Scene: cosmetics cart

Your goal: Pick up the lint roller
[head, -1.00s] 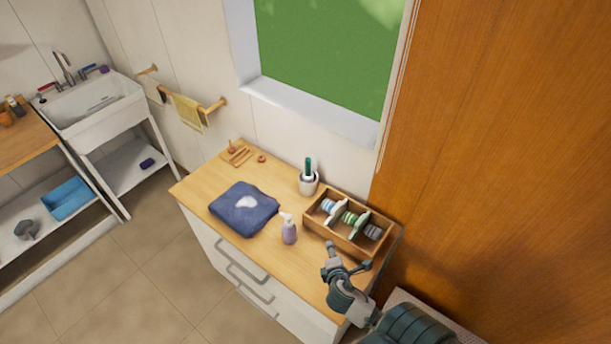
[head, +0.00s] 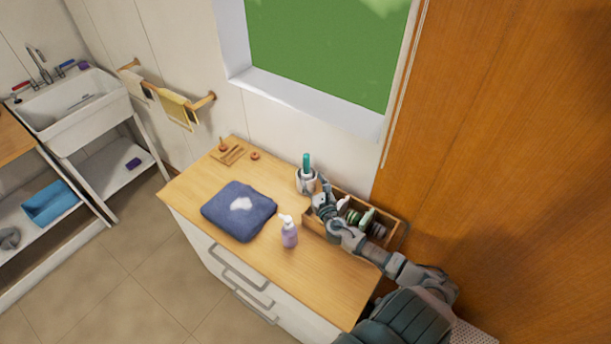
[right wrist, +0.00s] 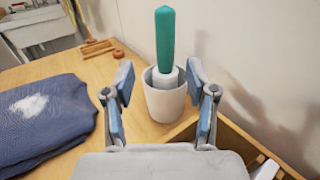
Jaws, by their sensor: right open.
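The lint roller (head: 307,162) stands upright in a white cup (head: 305,186) at the back of the cart top, its teal handle pointing up. In the right wrist view the teal handle (right wrist: 165,42) rises from the white cup (right wrist: 165,100), straight ahead between my fingers. My right gripper (head: 322,188) is at the cup's near right side; in its wrist view the right gripper (right wrist: 160,100) is open and empty, with one finger on each side of the cup. I cannot tell whether the fingers touch it. My left gripper is not in view.
A wooden box (head: 395,236) with several rolls sits under my right arm. A purple pump bottle (head: 289,234) and a folded blue cloth (head: 238,213) are to the left. The wall and window sill (head: 310,105) are close behind the cup. The cart's front right is clear.

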